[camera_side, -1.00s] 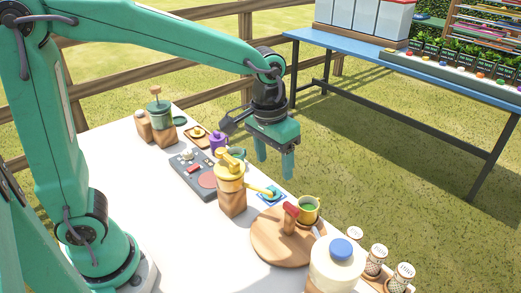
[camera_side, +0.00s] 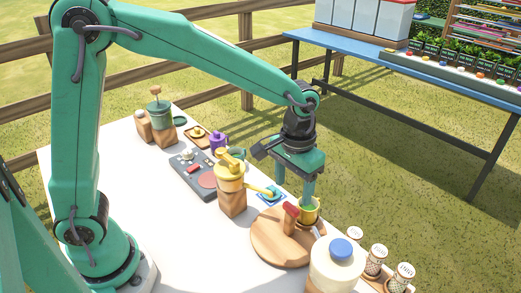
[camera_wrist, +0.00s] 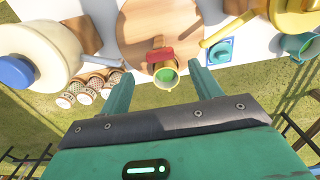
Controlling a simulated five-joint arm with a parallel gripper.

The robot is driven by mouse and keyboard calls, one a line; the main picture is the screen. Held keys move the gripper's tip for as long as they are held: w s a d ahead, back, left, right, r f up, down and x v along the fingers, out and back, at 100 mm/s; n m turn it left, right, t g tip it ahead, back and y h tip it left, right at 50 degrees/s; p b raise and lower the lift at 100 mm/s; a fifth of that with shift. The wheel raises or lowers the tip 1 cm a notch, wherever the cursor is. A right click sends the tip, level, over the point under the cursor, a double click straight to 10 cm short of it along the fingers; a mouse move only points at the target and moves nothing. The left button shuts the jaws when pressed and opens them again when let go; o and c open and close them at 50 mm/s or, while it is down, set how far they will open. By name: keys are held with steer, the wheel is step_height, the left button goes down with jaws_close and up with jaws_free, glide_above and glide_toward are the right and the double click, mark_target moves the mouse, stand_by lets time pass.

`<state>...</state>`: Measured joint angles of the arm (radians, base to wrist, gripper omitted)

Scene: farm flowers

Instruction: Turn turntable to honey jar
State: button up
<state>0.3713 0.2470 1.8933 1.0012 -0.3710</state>
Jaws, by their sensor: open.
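The round wooden turntable (camera_side: 267,246) lies on the white table's front part; it also shows at the top of the wrist view (camera_wrist: 134,28). A red-topped wooden peg (camera_side: 291,211) stands on it, and a yellow cup with green contents (camera_side: 307,214) is at its far edge. My gripper (camera_side: 294,190) is open, pointing down above that edge, close to the cup. In the wrist view the cup (camera_wrist: 167,75) shows between the fingers; I cannot tell whether they touch it. No jar is plainly marked as honey; a yellow pot (camera_side: 229,180) with a spout-like arm stands left of the turntable.
A big cream jar with a blue lid (camera_side: 338,262) stands right of the turntable, beside several shakers (camera_side: 375,260). A dark panel (camera_side: 193,174) lies farther left. Grass lies beyond the table's far edge.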

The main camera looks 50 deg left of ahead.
mark_target(291, 206)
steer(key=shift+f, duration=2.75)
steer(key=c, duration=1.4)
